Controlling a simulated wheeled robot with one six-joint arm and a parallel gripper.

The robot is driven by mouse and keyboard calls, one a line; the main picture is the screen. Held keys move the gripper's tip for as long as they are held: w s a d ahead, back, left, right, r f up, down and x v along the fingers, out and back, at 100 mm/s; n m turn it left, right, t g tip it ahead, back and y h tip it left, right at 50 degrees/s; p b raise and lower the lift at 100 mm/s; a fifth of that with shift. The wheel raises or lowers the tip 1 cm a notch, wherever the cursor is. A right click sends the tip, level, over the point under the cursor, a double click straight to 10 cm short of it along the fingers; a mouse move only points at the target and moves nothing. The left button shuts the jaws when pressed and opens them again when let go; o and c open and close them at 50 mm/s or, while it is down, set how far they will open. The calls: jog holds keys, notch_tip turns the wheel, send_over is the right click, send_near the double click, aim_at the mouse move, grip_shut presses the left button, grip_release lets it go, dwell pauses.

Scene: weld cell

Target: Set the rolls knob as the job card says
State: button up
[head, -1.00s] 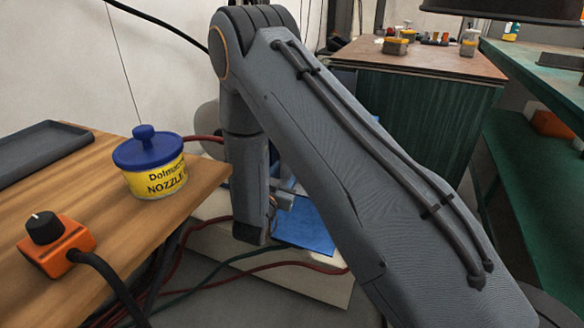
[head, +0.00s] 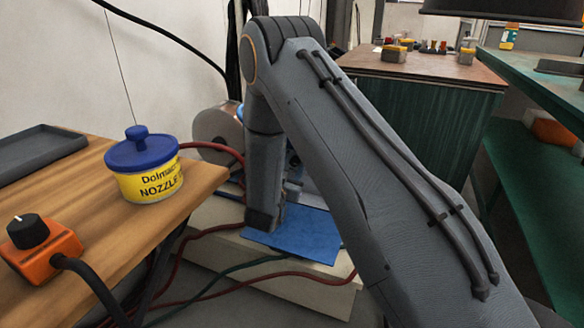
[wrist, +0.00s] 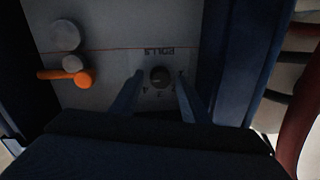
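In the dim wrist view, a small round dark knob (wrist: 160,77) sits on a grey panel (wrist: 110,75). Upside-down lettering that looks like ROLLS is beside it. My gripper (wrist: 160,74) is open, with one finger on each side of the knob. Gaps show between the fingers and the knob; I see no contact. In the head view, my arm hides the knob and most of the gripper. No job card is recognisable.
An orange lever (wrist: 70,76) and round grey parts (wrist: 65,36) are left of the knob. In the head view, a wooden table (head: 90,235) holds a blue-lidded tub (head: 147,180) and an orange box (head: 42,252) with a black knob. Red and green hoses run below.

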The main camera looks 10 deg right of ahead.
jog(key=c, duration=0.9)
jog(key=shift+o, duration=0.2)
jog(key=shift+r+n+p, duration=0.1)
jog(key=shift+n+p, duration=0.3)
jog(key=shift+p, duration=0.1)
jog(key=n+p, duration=0.3)
jog(key=shift+r+n+p, duration=0.1)
jog(key=shift+n+p, duration=0.2)
jog(key=shift+a+n+g+p, duration=0.1)
jog(key=shift+n+g+p, duration=0.3)
jog(key=shift+n+p, duration=1.3)
jog(key=shift+n+b, duration=0.3)
jog(key=shift+n, duration=0.2)
jog(key=o, duration=1)
jog(key=shift+o, duration=0.2)
